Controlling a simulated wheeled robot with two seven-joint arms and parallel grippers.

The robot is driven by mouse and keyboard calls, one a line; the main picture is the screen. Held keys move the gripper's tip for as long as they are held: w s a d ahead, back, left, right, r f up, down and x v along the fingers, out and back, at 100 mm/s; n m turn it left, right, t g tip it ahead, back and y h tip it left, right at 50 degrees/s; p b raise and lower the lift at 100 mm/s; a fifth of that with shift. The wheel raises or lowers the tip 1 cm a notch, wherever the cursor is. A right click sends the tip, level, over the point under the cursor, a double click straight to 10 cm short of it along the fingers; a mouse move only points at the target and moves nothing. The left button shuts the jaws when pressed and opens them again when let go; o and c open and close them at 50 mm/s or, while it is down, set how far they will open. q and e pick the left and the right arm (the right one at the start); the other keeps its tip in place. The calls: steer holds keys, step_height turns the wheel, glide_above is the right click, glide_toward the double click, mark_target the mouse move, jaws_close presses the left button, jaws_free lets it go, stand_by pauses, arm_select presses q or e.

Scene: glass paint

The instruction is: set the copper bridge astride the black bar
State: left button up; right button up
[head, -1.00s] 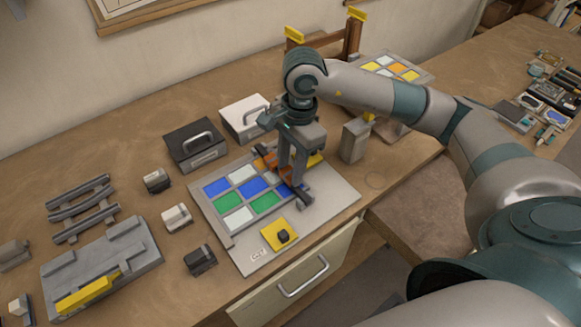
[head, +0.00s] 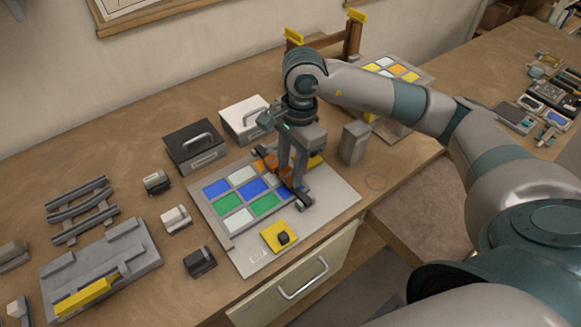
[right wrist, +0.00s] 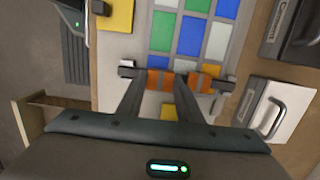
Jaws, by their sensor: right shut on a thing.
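My right gripper (head: 293,185) is over the right part of the grid of coloured panes (head: 254,188), pointing down. Its fingers are shut on what I take to be the copper bridge, a dark span with orange-copper bands and a dark block at each end. The bridge (right wrist: 160,82) lies across the fingertips in the right wrist view, and its near end block (head: 301,201) shows in the head view. I cannot make out a separate black bar; the area under the bridge is hidden by it and the fingers. I cannot tell whether the bridge touches the panel. My left gripper is not in view.
A black box (head: 193,147) and a white box (head: 243,120) with handles stand behind the panel. A grey block (head: 354,142) stands to the right. A yellow square with a dark knob (head: 283,238) lies in front. Small dark and white blocks stand at left.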

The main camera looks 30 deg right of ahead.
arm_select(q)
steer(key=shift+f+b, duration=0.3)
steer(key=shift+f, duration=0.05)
arm_select(e)
steer(key=shift+r, duration=0.2)
stand_by(0.5)
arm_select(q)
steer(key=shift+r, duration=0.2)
arm_select(e)
steer(key=shift+r, duration=1.3)
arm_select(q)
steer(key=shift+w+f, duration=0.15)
arm_select(e)
steer(key=shift+f, duration=0.15)
steer(key=shift+f+b, duration=0.25)
steer(key=shift+b, duration=0.1)
steer(key=shift+f+b, duration=0.45)
steer(key=shift+b, duration=0.15)
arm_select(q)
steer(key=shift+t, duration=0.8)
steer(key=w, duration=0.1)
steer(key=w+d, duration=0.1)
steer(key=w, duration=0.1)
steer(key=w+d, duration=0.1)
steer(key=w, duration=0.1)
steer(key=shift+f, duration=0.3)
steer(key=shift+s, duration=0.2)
